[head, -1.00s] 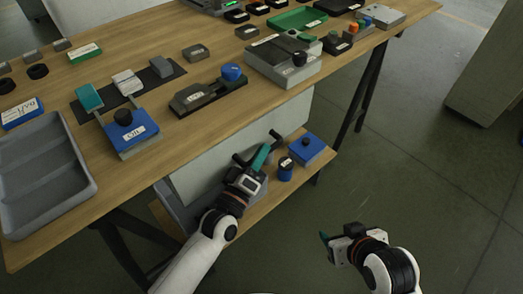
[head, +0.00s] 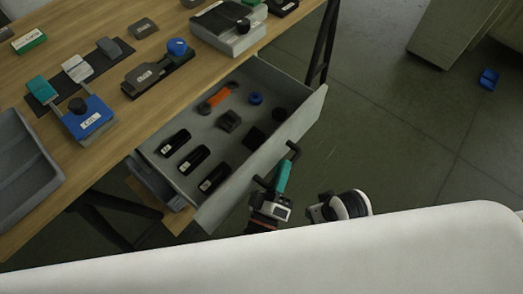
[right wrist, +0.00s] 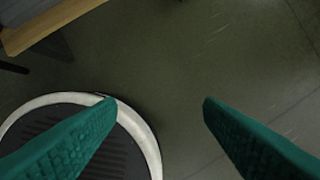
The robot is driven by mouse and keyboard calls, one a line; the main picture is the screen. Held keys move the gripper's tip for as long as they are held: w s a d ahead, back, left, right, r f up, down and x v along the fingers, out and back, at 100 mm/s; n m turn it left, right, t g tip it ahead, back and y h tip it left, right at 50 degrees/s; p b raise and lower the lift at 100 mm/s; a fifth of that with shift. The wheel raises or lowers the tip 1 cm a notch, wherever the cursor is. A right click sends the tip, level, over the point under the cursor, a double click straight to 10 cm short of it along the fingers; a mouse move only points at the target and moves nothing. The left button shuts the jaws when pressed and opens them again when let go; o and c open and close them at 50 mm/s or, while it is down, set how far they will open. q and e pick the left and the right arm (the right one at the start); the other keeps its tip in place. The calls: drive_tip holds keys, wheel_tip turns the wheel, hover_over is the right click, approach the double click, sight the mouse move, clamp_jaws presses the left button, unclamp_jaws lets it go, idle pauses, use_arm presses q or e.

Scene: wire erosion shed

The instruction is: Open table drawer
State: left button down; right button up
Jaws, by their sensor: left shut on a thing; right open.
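The grey table drawer (head: 309,119) is pulled well out from under the wooden table (head: 92,139), and its inside shows from above. Its black handle (head: 294,148) is on the front panel. My left gripper (head: 284,173), with teal fingers, is shut on the handle; the fingers cover part of the bar. My right gripper shows in the right wrist view (right wrist: 158,104), open and empty, its two teal fingers apart above the floor. In the head view only part of the right wrist shows, close to the left gripper.
The drawer holds several black labelled items (head: 194,159), an orange-handled tool (head: 214,99) and a blue ring (head: 255,98). Fixtures, including a blue block (head: 88,121), stand on the tabletop. A blue item (head: 488,78) lies on the open floor at right, near a grey cabinet (head: 455,35).

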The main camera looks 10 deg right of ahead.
use_arm(q)
drive_tip(key=shift+s+d, duration=1.2)
drive_tip(key=shift+s, duration=0.3)
use_arm(e)
drive_tip(key=shift+f, duration=0.8)
use_arm(q)
drive_tip(key=c, duration=1.4)
unclamp_jaws()
drive_tip(key=v, duration=1.2)
drive_tip(key=shift+p, duration=0.4)
use_arm(e)
drive_tip(key=shift+x, duration=0.75)
use_arm(q)
drive_tip(key=shift+f, duration=0.1)
use_arm(e)
drive_tip(key=shift+s+f, duration=0.15)
